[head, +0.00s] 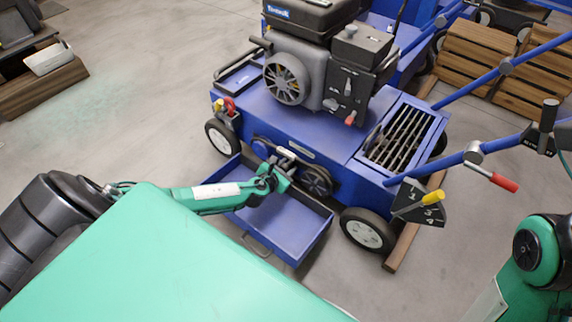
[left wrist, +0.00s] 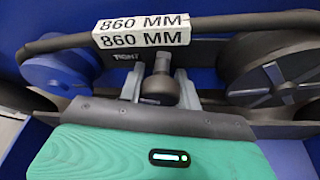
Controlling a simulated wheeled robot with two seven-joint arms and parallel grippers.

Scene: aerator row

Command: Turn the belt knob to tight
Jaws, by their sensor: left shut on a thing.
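The belt knob (left wrist: 159,88) is a small dark round knob on the blue front of the aerator (head: 335,165). It sits below the belt (left wrist: 215,24) with its white 860 MM tag (left wrist: 142,30), beside a partly covered TIGHT mark (left wrist: 127,56). My left gripper (head: 279,172) reaches to the machine's front; in the left wrist view its two grey fingers (left wrist: 159,86) are shut on the knob, one on each side. In the head view my gripper hides the knob. My right arm is at the right edge; its gripper is out of view.
A blue pulley (left wrist: 58,68) and a dark pulley (left wrist: 275,70) flank the knob. An open blue tray (head: 301,242) juts out below my left gripper. A yellow-handled lever (head: 432,198) and a red-gripped lever (head: 503,182) stand at the right.

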